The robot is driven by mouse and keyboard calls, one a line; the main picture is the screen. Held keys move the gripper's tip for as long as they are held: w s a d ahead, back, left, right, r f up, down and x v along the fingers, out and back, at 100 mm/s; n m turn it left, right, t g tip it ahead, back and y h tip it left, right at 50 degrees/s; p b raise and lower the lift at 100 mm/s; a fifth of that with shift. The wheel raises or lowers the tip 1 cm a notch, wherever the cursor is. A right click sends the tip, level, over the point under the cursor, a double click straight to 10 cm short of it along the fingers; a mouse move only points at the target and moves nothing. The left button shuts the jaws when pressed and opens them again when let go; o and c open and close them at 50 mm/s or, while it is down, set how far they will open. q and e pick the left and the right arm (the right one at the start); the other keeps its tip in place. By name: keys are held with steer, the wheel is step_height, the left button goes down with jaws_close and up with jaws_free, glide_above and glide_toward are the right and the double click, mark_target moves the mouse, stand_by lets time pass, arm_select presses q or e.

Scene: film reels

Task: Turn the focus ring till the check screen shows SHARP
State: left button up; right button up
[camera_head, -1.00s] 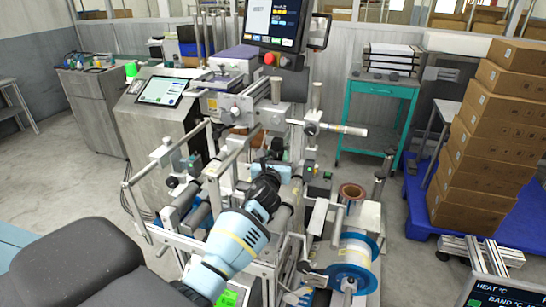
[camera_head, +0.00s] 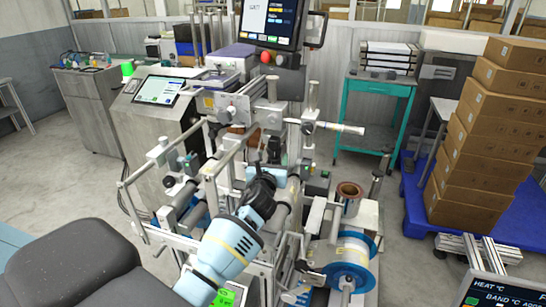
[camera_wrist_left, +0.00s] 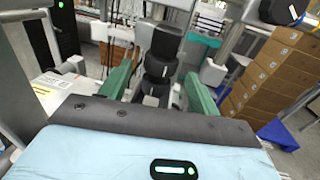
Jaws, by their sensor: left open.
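A black, stepped cylinder (camera_wrist_left: 158,68) stands between my left gripper's fingers in the left wrist view; it may be the focus ring, but I cannot read any marks on it. My left gripper (camera_wrist_left: 158,88) is open, with one green finger on each side of the cylinder; I cannot tell whether they touch it. In the head view my left gripper (camera_head: 268,176) is at the middle of the machine, its fingertips largely hidden. An upright screen (camera_head: 272,22) stands at the top of the machine, its text too small to read. My right gripper is not in view.
Metal rails and rollers (camera_head: 170,215) surround the gripper. A blue-rimmed reel (camera_head: 350,262) sits to the right. A tilted touch panel (camera_head: 160,91) is at left, a heat display (camera_head: 500,289) at lower right. Stacked boxes (camera_head: 485,130) and a teal table (camera_head: 375,86) stand beyond.

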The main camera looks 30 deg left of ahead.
arm_select(q)
steer(key=shift+v, duration=2.9)
steer(key=shift+c, duration=0.4)
